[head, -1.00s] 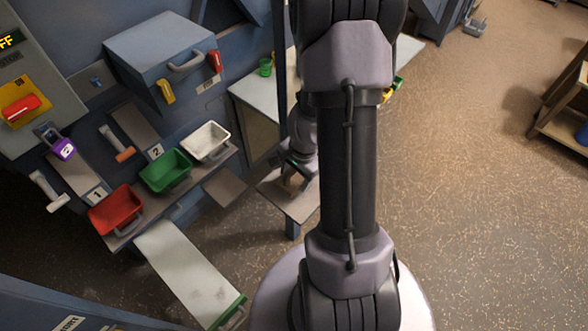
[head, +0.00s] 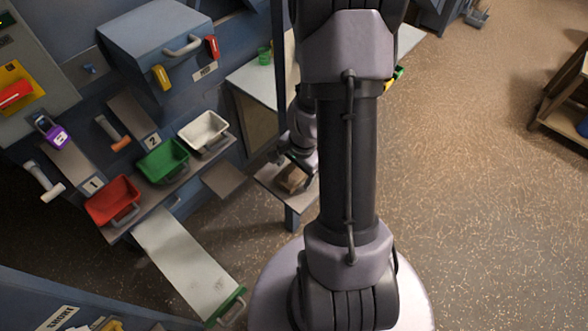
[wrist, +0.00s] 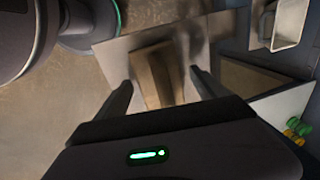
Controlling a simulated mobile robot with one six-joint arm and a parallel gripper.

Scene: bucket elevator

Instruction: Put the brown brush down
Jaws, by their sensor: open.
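The brown brush (head: 293,178) is a tan-brown block on the small grey shelf (head: 268,174) beside my column in the head view. In the wrist view the brush (wrist: 153,75) appears resting on the shelf's grey plate (wrist: 116,52). My gripper (head: 291,162) is just above it, partly behind my own arm in the head view. In the wrist view my gripper (wrist: 161,78) is open, with one finger on each side of the brush and visible gaps to both. The brush's near end is close to the dark gripper body.
Red (head: 112,201), green (head: 162,160) and white (head: 204,131) bins stand on a ledge at the left. A pale chute (head: 187,262) slopes below them. A pale bench with a green cup (head: 264,55) is behind the shelf.

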